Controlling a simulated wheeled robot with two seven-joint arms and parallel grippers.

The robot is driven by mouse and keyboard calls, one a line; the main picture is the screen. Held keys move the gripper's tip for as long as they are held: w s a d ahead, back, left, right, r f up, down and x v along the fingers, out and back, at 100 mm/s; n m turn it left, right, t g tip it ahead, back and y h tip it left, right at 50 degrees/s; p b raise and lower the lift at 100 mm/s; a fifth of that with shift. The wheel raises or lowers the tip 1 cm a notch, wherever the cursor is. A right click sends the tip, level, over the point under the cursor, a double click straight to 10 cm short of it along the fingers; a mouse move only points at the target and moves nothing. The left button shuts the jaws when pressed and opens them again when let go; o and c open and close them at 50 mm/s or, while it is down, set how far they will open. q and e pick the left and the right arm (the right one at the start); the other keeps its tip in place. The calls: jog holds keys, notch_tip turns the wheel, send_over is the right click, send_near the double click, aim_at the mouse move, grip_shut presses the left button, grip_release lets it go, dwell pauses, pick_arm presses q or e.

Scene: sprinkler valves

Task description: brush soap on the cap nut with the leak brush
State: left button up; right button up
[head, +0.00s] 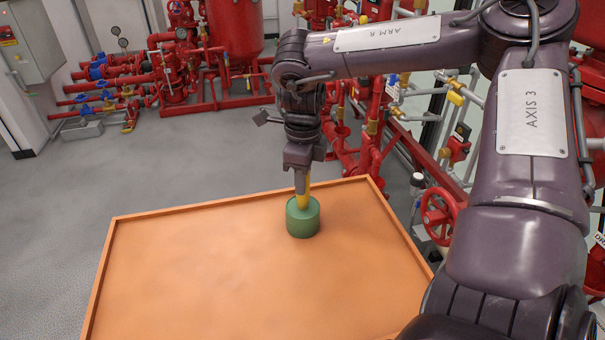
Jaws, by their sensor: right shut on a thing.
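My right gripper (301,184) points down above the orange tabletop and is shut on a yellow handle, which I take to be the leak brush (303,200). The lower end of the brush is at the mouth of a green round pot (303,222), and its bristles are hidden. I cannot tell whether the brush touches the inside of the pot. The pot stands upright near the table's back edge. I cannot make out the cap nut among the pipework. My left gripper is not in view.
The orange table (200,270) has a low raised rim and is otherwise bare. Red pipes and valves (370,130) stand close behind it, with a red handwheel (440,215) at the right. More red pipework (175,60) and a grey cabinet (35,45) stand farther back left. Grey floor lies open at left.

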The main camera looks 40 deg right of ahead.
jog(key=shift+c, duration=0.6)
jog(key=shift+o, duration=1.3)
jog(key=shift+c, duration=1.3)
jog(key=shift+r+p, duration=3.7)
jog(key=shift+r, duration=0.35)
jog(key=shift+f, duration=0.1)
notch_tip(320, 180, down, 7)
jog(key=b, duration=0.6)
